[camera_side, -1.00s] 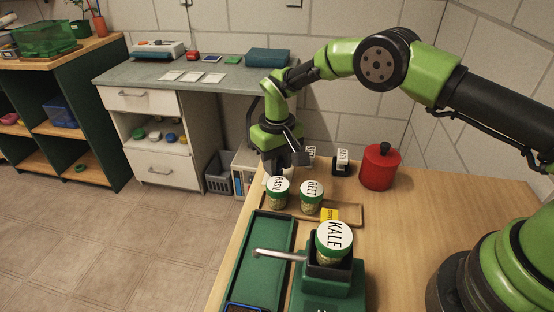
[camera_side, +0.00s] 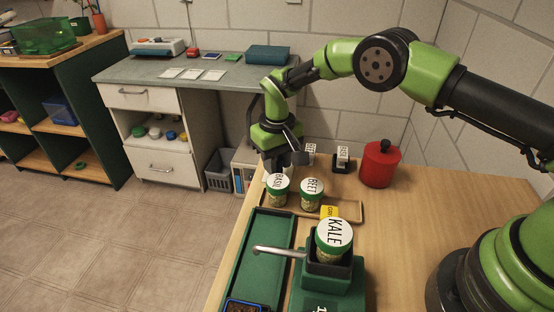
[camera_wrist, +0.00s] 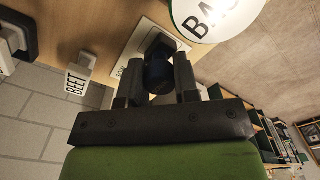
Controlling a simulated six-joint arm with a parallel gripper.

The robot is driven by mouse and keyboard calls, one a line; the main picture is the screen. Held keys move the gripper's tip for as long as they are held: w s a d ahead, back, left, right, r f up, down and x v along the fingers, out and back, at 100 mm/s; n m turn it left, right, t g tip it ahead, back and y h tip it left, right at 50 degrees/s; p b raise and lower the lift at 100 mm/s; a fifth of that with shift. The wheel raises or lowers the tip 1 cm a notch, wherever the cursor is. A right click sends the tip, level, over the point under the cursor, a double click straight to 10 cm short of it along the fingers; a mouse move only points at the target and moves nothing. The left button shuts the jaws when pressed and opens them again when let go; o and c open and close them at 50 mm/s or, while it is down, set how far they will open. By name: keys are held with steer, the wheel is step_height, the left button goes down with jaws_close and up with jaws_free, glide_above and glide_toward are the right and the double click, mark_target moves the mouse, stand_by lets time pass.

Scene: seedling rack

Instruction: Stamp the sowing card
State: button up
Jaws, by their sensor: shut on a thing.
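In the wrist view my gripper (camera_wrist: 158,88) is shut on a dark, rounded handle (camera_wrist: 158,72), which looks like a stamp. Behind it lies a white card (camera_wrist: 139,45) with small lettering at one edge; the held thing's lower end overlaps the card, and I cannot tell whether it touches. In the side view my gripper (camera_side: 286,158) is low over the back of the wooden table, behind the BASIL jar (camera_side: 277,190). There the card and held thing are mostly hidden.
The BEET jar (camera_side: 311,192) stands beside the BASIL jar. A KALE jar (camera_side: 333,240) sits on a green device with a metal lever (camera_side: 280,254). A red canister (camera_side: 380,164) and a labelled block (camera_side: 342,154) stand right of my gripper. A green tray (camera_side: 262,262) lies left.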

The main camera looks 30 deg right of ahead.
steer(key=shift+f, duration=0.1)
stand_by(0.3)
steer(key=shift+r, duration=3.55)
